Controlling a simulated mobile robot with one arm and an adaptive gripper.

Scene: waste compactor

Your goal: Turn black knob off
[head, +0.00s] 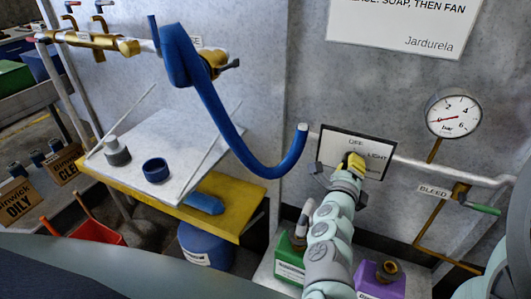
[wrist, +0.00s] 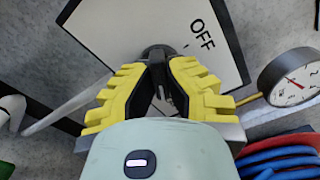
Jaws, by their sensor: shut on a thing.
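The black knob (wrist: 157,52) sits on a white panel with a dark border, and the word OFF is printed beside it in the wrist view. My gripper (wrist: 158,70), with yellow ridged fingers, is shut on the knob, and the fingertips cover much of it. In the head view my gripper (head: 352,165) is against the panel (head: 334,147), which reads OFF and LIGHT. The knob itself is hidden there behind the fingers. Which way the knob's pointer faces cannot be told.
A pressure gauge (head: 454,114) and a green-handled BLEED valve (head: 460,194) are to the right. A blue hose (head: 222,118) hangs to the left. Below stand a green container (head: 291,262) and a purple one (head: 381,284), close to my arm.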

